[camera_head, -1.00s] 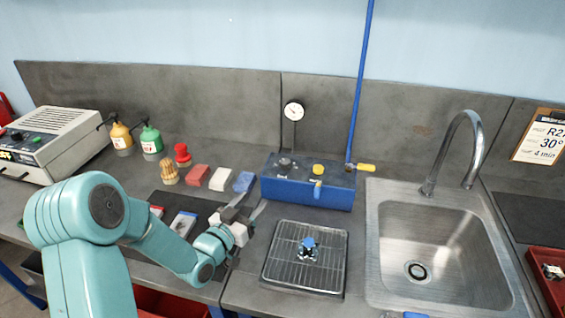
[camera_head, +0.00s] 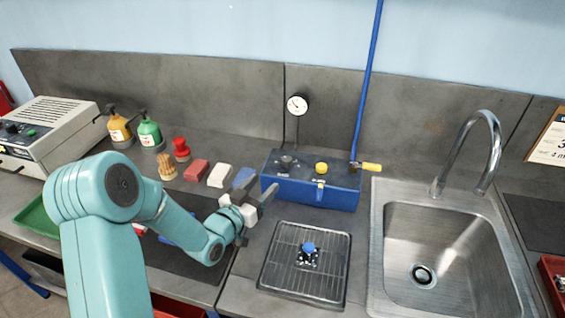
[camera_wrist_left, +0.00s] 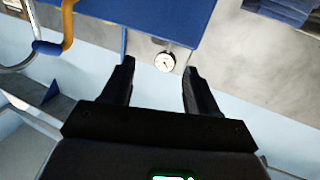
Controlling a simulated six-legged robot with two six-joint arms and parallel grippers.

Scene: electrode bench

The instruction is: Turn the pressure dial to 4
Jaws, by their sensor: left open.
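A blue box (camera_head: 310,192) stands at the back of the bench. A dark round knob (camera_head: 287,163) and a yellow knob (camera_head: 321,168) sit on its top. Markings are too small to read. A round white gauge (camera_head: 297,104) stands on a thin stem behind the box; its reading is unclear. My left gripper (camera_head: 262,190) is open and empty, just left of the box's front-left corner, apart from the dark knob. In the left wrist view, the box (camera_wrist_left: 170,18) and gauge (camera_wrist_left: 165,62) show beyond the open fingers. My right gripper is out of view.
A blue pipe (camera_head: 368,80) with a yellow handle (camera_head: 370,167) rises at the box's right. A wire rack tray (camera_head: 270,270) with a small blue-topped part lies in front. The sink (camera_head: 440,235) is right. Coloured blocks and bottles stand left.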

